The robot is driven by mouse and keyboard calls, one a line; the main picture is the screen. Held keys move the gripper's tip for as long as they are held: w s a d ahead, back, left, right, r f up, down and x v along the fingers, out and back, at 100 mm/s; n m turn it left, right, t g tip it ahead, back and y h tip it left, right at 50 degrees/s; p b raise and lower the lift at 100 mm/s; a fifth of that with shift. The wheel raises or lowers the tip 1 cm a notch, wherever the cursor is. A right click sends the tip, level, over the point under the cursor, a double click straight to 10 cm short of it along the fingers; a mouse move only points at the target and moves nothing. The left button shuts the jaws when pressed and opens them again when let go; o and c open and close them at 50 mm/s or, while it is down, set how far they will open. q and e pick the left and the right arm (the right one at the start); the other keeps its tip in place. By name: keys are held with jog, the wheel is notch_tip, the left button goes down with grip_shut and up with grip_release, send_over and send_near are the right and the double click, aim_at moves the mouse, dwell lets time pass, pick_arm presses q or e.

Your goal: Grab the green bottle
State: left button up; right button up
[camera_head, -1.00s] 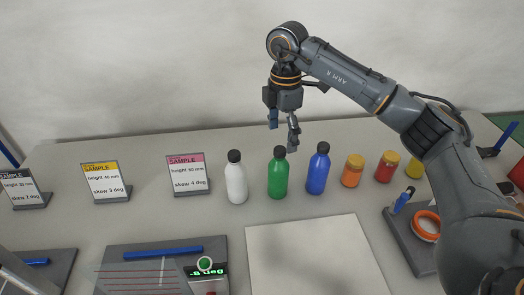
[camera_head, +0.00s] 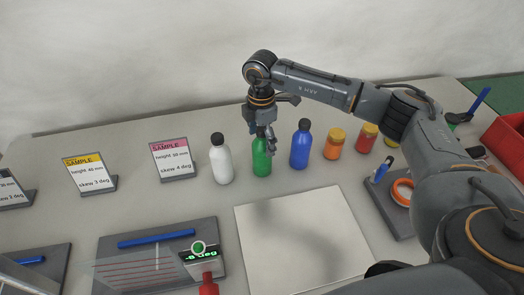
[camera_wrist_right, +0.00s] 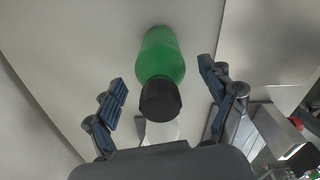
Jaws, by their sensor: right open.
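The green bottle (camera_head: 262,163) stands upright on the table between a white bottle and a blue bottle. Its black cap is partly hidden behind my right gripper (camera_head: 262,138) in the head view. In the right wrist view the green bottle (camera_wrist_right: 161,57) shows with its black cap toward the camera, between the two spread blue-padded fingers of my right gripper (camera_wrist_right: 163,100). The fingers are open, with a gap on both sides of the bottle. My left gripper is not in view.
The white bottle (camera_head: 221,162) stands close on the left, the blue bottle (camera_head: 300,148) on the right. Orange (camera_head: 334,145) and red (camera_head: 366,138) jars stand farther right. A pale flat board (camera_head: 300,240) lies in front. Sample signs (camera_head: 174,160) stand at left.

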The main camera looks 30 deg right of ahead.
jog(key=shift+d+f, duration=0.1)
jog(key=shift+f, duration=1.3)
jog(key=c, duration=1.1)
jog(key=shift+r, duration=0.2)
